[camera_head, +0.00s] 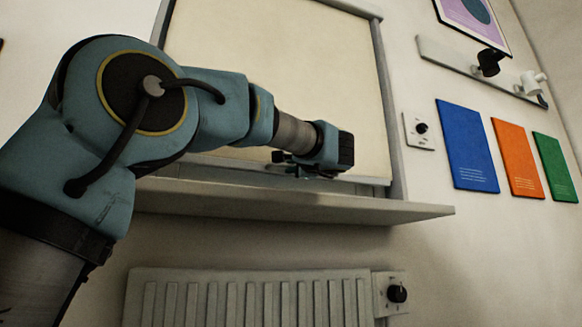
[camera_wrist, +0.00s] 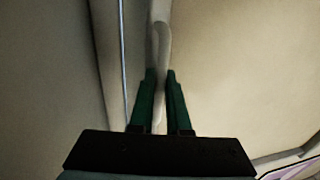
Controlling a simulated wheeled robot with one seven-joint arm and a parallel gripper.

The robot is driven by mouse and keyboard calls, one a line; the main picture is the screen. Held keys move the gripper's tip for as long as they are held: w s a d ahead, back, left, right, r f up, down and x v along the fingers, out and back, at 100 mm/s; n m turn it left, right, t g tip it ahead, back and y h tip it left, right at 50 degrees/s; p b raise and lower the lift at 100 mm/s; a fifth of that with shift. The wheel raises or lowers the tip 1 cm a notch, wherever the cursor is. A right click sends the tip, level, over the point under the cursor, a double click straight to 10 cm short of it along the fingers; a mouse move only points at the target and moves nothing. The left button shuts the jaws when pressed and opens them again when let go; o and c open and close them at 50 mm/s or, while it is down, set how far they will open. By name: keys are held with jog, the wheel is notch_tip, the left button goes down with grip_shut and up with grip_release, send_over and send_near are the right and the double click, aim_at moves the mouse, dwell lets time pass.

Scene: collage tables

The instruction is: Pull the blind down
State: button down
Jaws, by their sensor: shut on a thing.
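The cream blind (camera_head: 290,65) covers most of the window, and its lower edge is just above the sill. A narrow strip of window shows below the blind. My gripper (camera_head: 305,172) is at the blind's lower edge, right of its middle. In the wrist view, the green fingers of my gripper (camera_wrist: 161,74) are shut on a pale handle (camera_wrist: 161,40) at the blind's edge. My wrist partly hides this contact in the head view.
A pale sill (camera_head: 300,202) juts out below the blind, with a radiator (camera_head: 250,290) under it. A wall dial (camera_head: 421,128), blue (camera_head: 467,145), orange (camera_head: 517,158) and green (camera_head: 555,166) panels and a hook rail (camera_head: 455,62) are to the right.

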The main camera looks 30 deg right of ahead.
jog(key=c, duration=1.2)
grip_release()
jog(key=shift+d+f, duration=0.1)
jog(key=shift+f, duration=0.35)
jog(key=shift+o, duration=0.2)
jog(key=shift+r, duration=0.1)
jog(key=shift+r, duration=0.1)
jog(key=p+v, duration=0.2)
jog(key=v, duration=0.8)
jog(key=shift+s, duration=0.35)
